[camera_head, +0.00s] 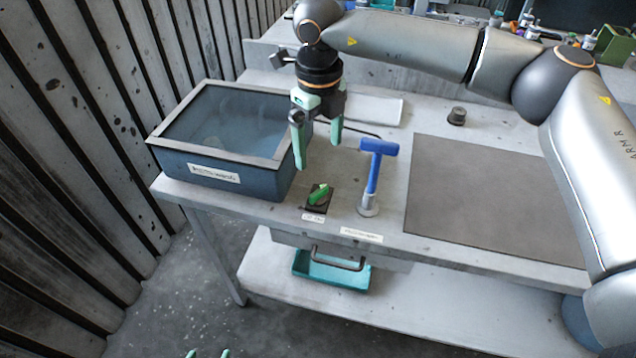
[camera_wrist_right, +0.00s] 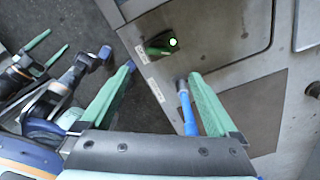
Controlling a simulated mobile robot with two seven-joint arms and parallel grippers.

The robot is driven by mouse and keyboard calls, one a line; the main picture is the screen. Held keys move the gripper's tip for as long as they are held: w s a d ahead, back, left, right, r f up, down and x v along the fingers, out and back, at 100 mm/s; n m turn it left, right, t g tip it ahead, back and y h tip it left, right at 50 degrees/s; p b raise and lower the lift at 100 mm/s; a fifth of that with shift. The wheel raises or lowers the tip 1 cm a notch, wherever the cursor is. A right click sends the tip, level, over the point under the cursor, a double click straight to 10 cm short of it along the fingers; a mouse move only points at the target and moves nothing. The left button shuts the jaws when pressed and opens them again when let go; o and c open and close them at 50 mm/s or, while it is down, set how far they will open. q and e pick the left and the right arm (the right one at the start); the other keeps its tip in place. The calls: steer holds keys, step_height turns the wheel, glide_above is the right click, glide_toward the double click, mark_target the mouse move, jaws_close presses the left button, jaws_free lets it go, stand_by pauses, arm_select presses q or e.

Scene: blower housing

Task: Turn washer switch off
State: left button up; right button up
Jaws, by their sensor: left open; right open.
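The washer switch (camera_head: 319,195) is a green knob on a small dark plate near the table's front edge, with a white label before it. In the right wrist view the switch (camera_wrist_right: 160,43) shows a bright spot at one end. My right gripper (camera_head: 318,150) hangs above and behind the switch, open and apart from it. Its two green fingers also show in the right wrist view (camera_wrist_right: 162,85). Only the two green fingertips of my left gripper (camera_head: 209,354) show at the bottom edge; they are open and empty. The right wrist view shows them too (camera_wrist_right: 52,43).
A blue lidded basin (camera_head: 225,178) stands left of the switch. A blue T-shaped handle (camera_head: 374,170) on a metal base rises just right of it. A dark mat (camera_head: 490,195) lies further right. A teal tray (camera_head: 330,270) sits below the tabletop.

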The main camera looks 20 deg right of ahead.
mark_target(318, 190)
step_height(318, 190, down, 12)
steer(key=shift+a+r+p, duration=0.1)
steer(key=shift+r+p, duration=0.15)
steer(key=shift+p, duration=0.55)
steer(key=c, duration=1.4)
